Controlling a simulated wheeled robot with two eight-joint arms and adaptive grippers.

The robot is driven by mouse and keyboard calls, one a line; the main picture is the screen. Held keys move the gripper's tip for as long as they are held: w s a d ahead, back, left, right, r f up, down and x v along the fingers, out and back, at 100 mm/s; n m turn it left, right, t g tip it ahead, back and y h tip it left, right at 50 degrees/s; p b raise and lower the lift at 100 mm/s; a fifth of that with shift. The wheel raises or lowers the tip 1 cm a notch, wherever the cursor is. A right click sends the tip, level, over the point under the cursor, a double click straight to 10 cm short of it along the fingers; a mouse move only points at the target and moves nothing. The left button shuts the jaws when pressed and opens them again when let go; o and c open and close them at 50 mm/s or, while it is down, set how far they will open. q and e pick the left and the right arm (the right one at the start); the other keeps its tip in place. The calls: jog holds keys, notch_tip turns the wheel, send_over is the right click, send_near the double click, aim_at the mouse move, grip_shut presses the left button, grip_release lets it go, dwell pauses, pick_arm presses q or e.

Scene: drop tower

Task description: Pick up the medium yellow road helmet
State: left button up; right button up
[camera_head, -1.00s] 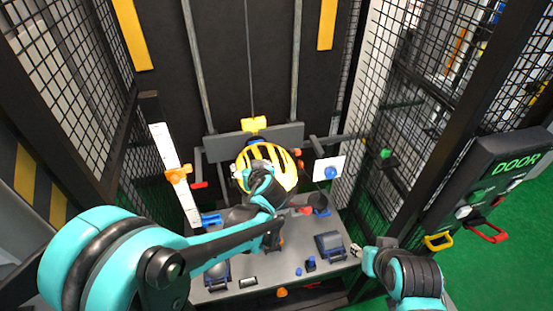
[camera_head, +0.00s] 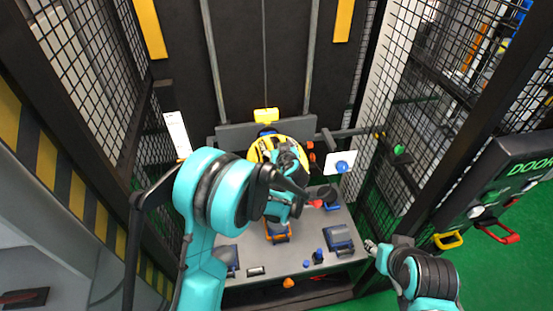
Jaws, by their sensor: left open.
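The yellow road helmet (camera_head: 297,127) is at the back of the grey table, in front of the dark tower wall. My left arm and gripper cover much of it. My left gripper (camera_head: 268,149) is open at the helmet's near side, with its fingers over the yellow shell. I cannot tell whether they touch it. My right gripper (camera_head: 370,247) is low at the right, by the table's right edge and well apart from the helmet. It is too small to show whether it is open or shut.
The grey table (camera_head: 292,268) holds small blue and dark parts. A white plate with a blue knob (camera_head: 342,168) stands right of the helmet. Mesh walls (camera_head: 100,90) close in both sides. A DOOR panel (camera_head: 500,180) with coloured handles is at the right.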

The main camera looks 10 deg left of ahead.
pick_arm(q)
jog(key=shift+r, duration=0.1)
jog(key=c, duration=1.5)
